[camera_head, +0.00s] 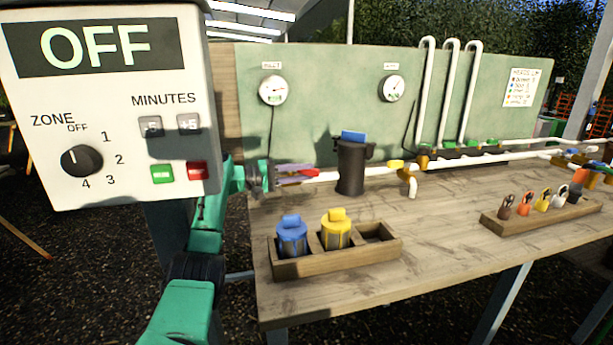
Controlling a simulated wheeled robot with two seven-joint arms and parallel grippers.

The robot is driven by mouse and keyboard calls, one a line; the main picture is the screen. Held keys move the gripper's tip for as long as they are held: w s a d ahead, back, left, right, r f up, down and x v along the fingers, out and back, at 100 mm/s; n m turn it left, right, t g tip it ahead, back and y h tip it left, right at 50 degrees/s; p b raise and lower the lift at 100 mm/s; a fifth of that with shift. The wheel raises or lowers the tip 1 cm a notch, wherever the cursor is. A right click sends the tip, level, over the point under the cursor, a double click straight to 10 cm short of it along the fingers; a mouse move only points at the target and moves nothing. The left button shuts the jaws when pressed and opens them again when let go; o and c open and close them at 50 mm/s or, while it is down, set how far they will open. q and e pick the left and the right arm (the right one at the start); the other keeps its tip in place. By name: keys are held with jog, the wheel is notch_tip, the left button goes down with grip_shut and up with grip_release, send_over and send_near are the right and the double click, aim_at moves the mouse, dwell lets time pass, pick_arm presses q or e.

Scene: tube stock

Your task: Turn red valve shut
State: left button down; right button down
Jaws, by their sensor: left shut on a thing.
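The red valve handle (311,173) shows as a small red piece on the white pipe (325,176), left of the black canister. My green left arm rises from the bottom, and its gripper (299,171) reaches right along the pipe to the handle. The left gripper is shut on the red valve handle, and its fingers hide much of it. The handle's exact angle to the pipe is hard to tell. My right gripper is not seen.
A control box (105,110) reading OFF fills the upper left. A black canister (351,165) stands just right of the valve. A wooden tray (340,262) holds blue and yellow filters, with one slot empty. A yellow valve (396,165) sits farther right.

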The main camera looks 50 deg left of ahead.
pick_arm(q)
jog(key=shift+r, duration=0.15)
jog(key=shift+h, duration=0.3)
jog(key=c, duration=1)
grip_release()
jog(key=shift+o, duration=0.2)
jog(key=shift+w+f, duration=0.1)
jog(key=shift+f, duration=0.15)
